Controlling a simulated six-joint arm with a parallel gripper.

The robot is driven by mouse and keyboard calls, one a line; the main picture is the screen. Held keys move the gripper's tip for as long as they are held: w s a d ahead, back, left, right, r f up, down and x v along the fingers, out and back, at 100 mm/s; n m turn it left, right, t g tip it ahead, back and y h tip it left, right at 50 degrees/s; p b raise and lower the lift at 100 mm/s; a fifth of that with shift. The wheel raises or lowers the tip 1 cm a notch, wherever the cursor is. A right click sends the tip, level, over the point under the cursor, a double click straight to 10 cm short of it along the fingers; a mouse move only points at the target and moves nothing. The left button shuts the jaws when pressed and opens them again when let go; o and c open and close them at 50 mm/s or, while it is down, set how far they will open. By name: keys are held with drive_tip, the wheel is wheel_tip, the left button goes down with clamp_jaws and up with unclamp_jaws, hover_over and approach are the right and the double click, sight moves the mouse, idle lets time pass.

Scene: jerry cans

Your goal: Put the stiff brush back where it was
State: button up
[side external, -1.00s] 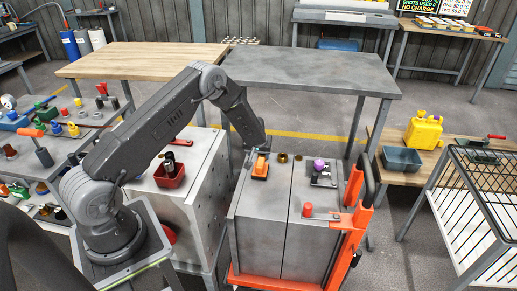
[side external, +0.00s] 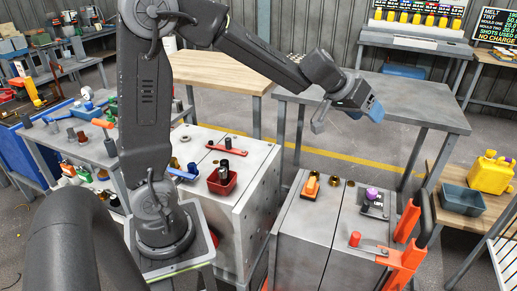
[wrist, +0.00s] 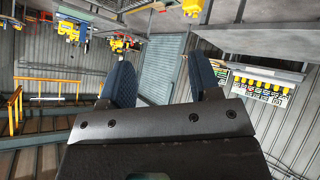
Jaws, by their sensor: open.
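My gripper (side external: 368,104) is raised well above the grey cart block, up and to the right of it in the side view. In the wrist view its two blue fingers (wrist: 160,78) are apart with nothing between them. I cannot say for sure which object is the stiff brush. A blue-handled item (side external: 182,173) lies on the grey cabinet top beside a red bin.
The red bin (side external: 221,182) holds dark items, and a red-handled tool (side external: 226,148) lies behind it. A red cap (side external: 354,239) and a purple-topped item (side external: 372,194) are on the cart. An orange cart handle (side external: 407,222) rises at right. A bare grey table (side external: 400,97) stands behind.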

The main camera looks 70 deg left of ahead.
drive_tip(key=s+d+r+m+g, duration=0.1)
drive_tip(key=s+d+r+m, duration=0.3)
drive_tip(key=s, duration=0.6)
drive_tip(key=s+f+g+y, duration=0.1)
drive_tip(key=s+f, duration=0.1)
drive_tip(key=s, duration=0.7)
drive_tip(key=s+f+n+g+y, duration=0.1)
drive_tip(key=s+f, duration=0.1)
drive_tip(key=s, duration=0.7)
drive_tip(key=shift+s+a+f+n+g+y, duration=0.2)
drive_tip(key=shift+s+f+n+g+y, duration=0.1)
drive_tip(key=shift+s+f+g+y, duration=0.1)
